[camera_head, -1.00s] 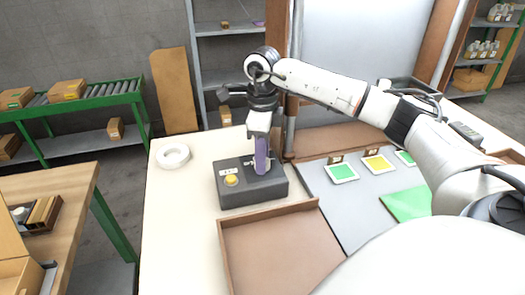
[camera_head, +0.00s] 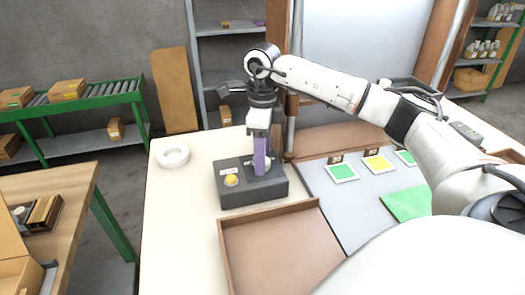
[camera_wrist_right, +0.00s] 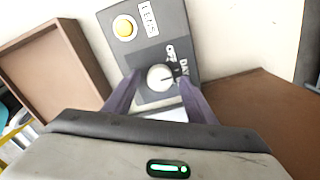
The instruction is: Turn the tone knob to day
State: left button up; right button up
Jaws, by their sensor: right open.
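The right wrist view shows the box (camera_wrist_right: 187,62) with the button (camera_wrist_right: 125,27), a "LENS" label, and a round white tone knob (camera_wrist_right: 160,77). "OFF" and "DAY" labels (camera_wrist_right: 182,68) are beside the knob. A dark line on the knob points right, toward the DAY side; its exact alignment is hard to tell. My right gripper (camera_head: 261,172) points down over the box. Its purple fingers (camera_wrist_right: 160,80) are open, one on each side of the knob; contact is unclear. My left gripper is out of view.
A brown tray (camera_head: 270,215) lies in front of the box. A white ring (camera_head: 173,156) lies behind it to the left. Bare table lies left of the box.

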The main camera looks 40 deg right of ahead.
notch_tip(320, 180, up, 10)
jog(key=shift+f, duration=0.15)
dwell(0.7)
